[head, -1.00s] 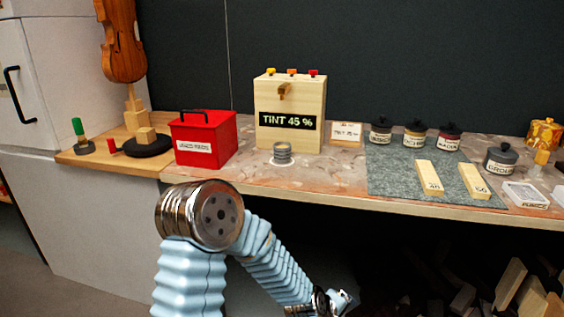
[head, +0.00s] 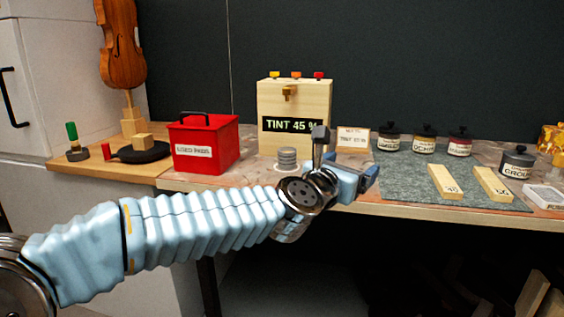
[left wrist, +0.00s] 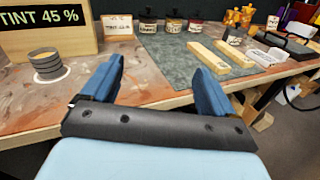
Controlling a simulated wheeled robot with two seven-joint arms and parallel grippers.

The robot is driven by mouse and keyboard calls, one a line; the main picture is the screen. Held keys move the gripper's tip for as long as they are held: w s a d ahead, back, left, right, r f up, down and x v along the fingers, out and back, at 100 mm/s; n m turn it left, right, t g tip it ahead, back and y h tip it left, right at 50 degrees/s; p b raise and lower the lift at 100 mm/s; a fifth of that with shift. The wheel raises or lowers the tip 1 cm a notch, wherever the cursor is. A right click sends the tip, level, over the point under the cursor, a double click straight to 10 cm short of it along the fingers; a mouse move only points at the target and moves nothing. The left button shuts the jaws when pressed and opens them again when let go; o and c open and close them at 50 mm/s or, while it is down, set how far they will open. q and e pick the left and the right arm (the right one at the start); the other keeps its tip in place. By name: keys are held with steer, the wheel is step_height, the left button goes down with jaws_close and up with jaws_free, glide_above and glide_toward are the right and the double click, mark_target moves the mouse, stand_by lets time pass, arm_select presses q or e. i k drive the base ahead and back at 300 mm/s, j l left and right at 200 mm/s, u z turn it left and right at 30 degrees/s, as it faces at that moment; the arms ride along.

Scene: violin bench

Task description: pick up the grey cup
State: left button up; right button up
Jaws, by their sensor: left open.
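The small grey ribbed cup (head: 287,159) stands upright on the bench, below the wooden spout of the tint box (head: 284,106). In the left wrist view the cup (left wrist: 46,65) is at the upper left, outside the jaws. My left gripper (head: 370,178) is at the bench's front edge, to the right of the cup and apart from it. In the left wrist view its two blue fingers (left wrist: 160,72) are spread with nothing between them. My right gripper is not in view.
A small card (head: 353,137) stands behind my gripper. The grey mat (head: 400,172) to the right carries two wooden blocks (head: 445,182), with several lidded jars (head: 424,140) around it.

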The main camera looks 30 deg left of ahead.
mark_target(287, 156)
steer(key=i+j, duration=0.15)
steer(key=j, duration=0.25)
steer(key=i+j, duration=0.15)
steer(key=j, duration=0.25)
steer(key=i+j, duration=0.1)
steer(key=j, duration=0.25)
